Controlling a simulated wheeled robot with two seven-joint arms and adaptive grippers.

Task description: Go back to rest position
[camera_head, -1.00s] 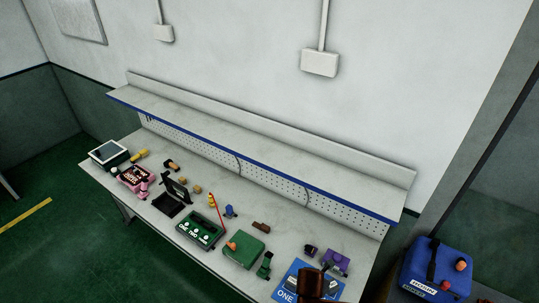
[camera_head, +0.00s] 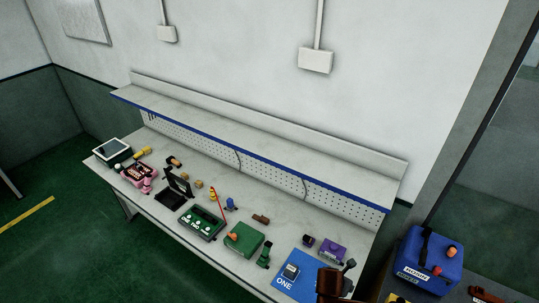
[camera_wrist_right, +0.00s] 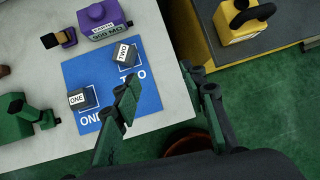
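In the right wrist view, my right gripper (camera_wrist_right: 162,82) has its two dark green fingers spread apart with nothing between them. It is near the right edge of the blue mat (camera_wrist_right: 88,60), above the bench edge and floor. A grey block labelled ONE (camera_wrist_right: 82,98) lies tilted by the ONE mark. A grey block labelled TWO (camera_wrist_right: 125,54) lies by the TWO square. In the head view, a reddish-brown link of my right arm covers the mat's right part, and the ONE block (camera_head: 290,271) shows left of it. My left gripper is out of view.
The bench (camera_head: 232,262) holds a purple device (camera_head: 332,251), a green box (camera_head: 243,240), a black-green panel (camera_head: 201,222), a pink device (camera_head: 139,172) and a tablet unit (camera_head: 112,150). A blue box (camera_head: 428,262) stands right of the bench. A yellow box (camera_wrist_right: 240,28) is beyond the mat.

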